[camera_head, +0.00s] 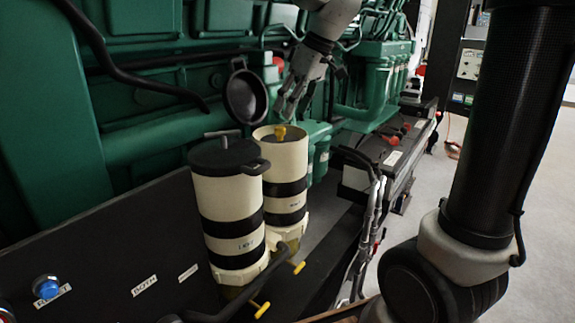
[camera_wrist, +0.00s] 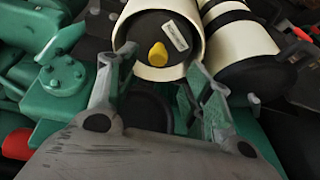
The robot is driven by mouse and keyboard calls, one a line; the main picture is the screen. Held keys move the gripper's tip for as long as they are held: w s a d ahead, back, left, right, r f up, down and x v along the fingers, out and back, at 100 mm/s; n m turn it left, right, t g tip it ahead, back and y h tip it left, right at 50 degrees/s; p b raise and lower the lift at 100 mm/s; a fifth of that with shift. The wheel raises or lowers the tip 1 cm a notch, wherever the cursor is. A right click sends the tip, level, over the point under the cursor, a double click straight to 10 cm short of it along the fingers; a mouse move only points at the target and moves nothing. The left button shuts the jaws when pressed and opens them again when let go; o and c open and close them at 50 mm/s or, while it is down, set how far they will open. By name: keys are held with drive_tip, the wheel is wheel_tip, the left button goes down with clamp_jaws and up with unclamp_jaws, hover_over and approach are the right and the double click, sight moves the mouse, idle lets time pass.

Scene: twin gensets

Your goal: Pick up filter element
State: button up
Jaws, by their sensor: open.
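The filter element (camera_head: 268,139) sits inside the open right-hand cream canister (camera_head: 286,170), with its dark top and yellow knob (camera_head: 280,131) showing at the rim. Its body is hidden by the canister wall. In the wrist view the dark top of the filter element (camera_wrist: 146,26) carries a white label, and the yellow knob (camera_wrist: 158,54) shows between my fingers. My gripper (camera_head: 290,106) is open and empty, pointing down just above the canister. In the wrist view my gripper's fingers (camera_wrist: 163,64) are spread on either side of the knob; no contact is visible.
The left canister (camera_head: 229,205) stands beside it with its dark lid (camera_head: 225,155) shut. A round dark lid (camera_head: 245,96) is raised behind the open canister. Green engine parts (camera_head: 150,90) stand close behind. Hoses (camera_head: 372,205) run at the right; open floor (camera_head: 540,220) lies beyond.

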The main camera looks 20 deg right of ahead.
sight(281, 128)
drive_tip(key=shift+n, duration=0.8)
drive_tip(key=x, duration=0.7)
drive_tip(key=shift+w+a+f, duration=0.1)
drive_tip(key=shift+w+f, duration=0.1)
drive_tip(key=shift+w, duration=0.1)
clamp_jaws()
